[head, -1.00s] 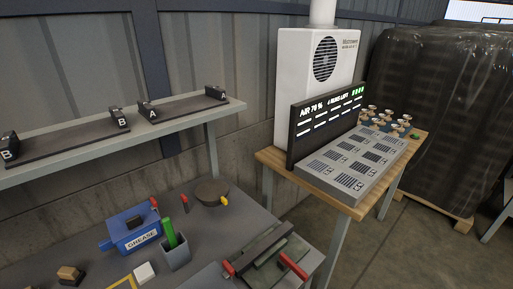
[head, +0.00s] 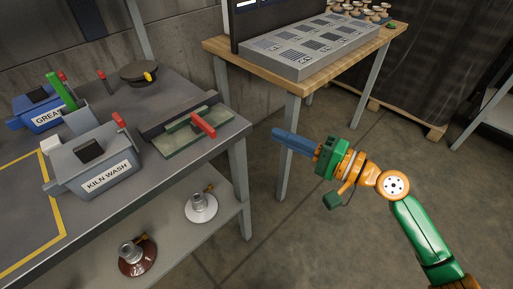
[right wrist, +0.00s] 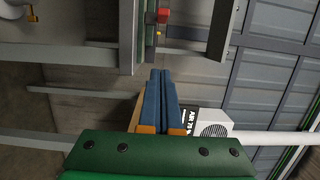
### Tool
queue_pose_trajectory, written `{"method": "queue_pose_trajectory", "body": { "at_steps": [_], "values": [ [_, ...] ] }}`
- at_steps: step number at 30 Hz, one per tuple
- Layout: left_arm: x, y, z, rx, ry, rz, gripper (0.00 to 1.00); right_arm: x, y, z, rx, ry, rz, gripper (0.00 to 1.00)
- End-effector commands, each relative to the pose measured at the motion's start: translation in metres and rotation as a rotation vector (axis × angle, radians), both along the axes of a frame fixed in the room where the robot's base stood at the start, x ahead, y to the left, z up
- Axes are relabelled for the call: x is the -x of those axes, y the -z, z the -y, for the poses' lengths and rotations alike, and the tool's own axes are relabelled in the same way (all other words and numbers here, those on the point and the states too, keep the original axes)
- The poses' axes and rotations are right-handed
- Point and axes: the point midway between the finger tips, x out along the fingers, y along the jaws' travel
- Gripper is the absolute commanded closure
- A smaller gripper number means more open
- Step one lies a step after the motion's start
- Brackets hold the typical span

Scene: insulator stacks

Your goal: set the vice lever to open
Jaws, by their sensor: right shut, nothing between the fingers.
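The vice (head: 185,135) is a low grey-green fixture at the right end of the grey workbench. Its red lever (head: 203,124) lies on top, slanting toward the near right. Whether this lever position is open or closed I cannot tell. My right gripper (head: 276,133) is off the bench's right edge, apart from the lever, with its blue fingers pointing left toward the bench. In the right wrist view its fingers (right wrist: 161,75) are together and empty. A red part (right wrist: 162,16) shows beyond them, perhaps the lever. My left gripper is not in view.
A round dark plate (head: 146,74) is behind. A wooden table (head: 292,77) with a grey panel (head: 318,47) stands at the back right. The floor around my right arm is clear.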

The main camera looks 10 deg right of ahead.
Motion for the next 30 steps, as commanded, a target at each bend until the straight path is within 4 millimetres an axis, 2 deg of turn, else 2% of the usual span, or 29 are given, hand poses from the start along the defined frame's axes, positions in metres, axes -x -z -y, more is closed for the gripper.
{"method": "queue_pose_trajectory", "body": {
  "at_steps": [5,15,18,21,30],
  "values": [
    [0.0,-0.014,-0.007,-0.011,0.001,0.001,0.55,-0.014,-0.011,-0.02,-0.011,-0.01,0.003,1.0],
    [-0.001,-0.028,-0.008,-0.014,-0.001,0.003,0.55,-0.064,-0.009,-0.075,-0.011,-0.007,0.002,1.0],
    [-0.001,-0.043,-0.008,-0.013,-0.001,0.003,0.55,-0.054,-0.011,-0.09,-0.007,-0.009,-0.002,1.0],
    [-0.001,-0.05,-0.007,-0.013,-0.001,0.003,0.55,-0.047,-0.01,-0.101,-0.008,-0.008,-0.001,1.0],
    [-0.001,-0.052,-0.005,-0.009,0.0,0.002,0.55,-0.041,-0.005,-0.109,-0.007,-0.005,0.001,1.0]
  ]
}}
